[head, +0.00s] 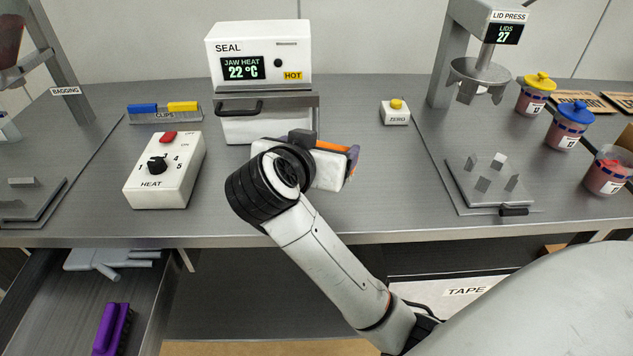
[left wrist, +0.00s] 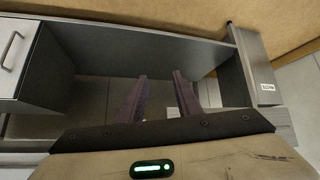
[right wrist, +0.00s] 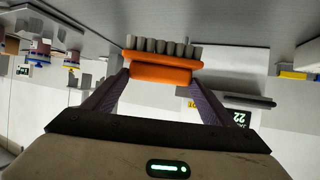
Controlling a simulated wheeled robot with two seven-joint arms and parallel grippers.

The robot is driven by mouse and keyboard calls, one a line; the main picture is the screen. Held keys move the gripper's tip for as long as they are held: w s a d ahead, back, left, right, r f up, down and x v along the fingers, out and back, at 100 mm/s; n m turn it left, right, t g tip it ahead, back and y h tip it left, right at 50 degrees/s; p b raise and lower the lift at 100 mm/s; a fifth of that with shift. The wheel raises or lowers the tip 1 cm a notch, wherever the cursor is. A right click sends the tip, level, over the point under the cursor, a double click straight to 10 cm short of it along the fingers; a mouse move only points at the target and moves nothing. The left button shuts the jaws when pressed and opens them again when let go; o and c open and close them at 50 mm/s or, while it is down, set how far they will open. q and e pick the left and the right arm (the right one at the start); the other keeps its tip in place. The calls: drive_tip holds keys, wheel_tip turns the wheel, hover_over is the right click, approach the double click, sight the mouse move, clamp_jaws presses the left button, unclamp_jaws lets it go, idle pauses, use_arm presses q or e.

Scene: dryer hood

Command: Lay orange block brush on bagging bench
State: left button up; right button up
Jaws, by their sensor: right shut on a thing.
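The orange block brush (head: 333,147) is held above the grey bench top (head: 385,195) in front of the sealer. My right gripper (head: 352,163) is shut on it; the wrist hides much of the brush in the head view. In the right wrist view, the orange block (right wrist: 160,74) sits between the fingertips with its grey bristles showing beyond it. My left gripper (left wrist: 160,77) is open and empty in the left wrist view, and is out of the head view.
The sealer (head: 260,60) stands behind the brush, the heat control box (head: 163,172) to its left. A zero button (head: 396,111), lid press (head: 478,85) and lidded tubs (head: 570,125) are right. A purple brush (head: 112,330) lies in the open drawer. Bench front is clear.

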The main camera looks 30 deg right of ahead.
drive_tip(key=f, duration=0.3)
drive_tip(key=shift+s+d, duration=0.1)
drive_tip(key=shift+s, duration=0.15)
drive_tip(key=shift+w+f, duration=0.1)
drive_tip(key=shift+f, duration=2.25)
drive_tip(key=shift+f, duration=0.1)
drive_tip(key=o, duration=1.1)
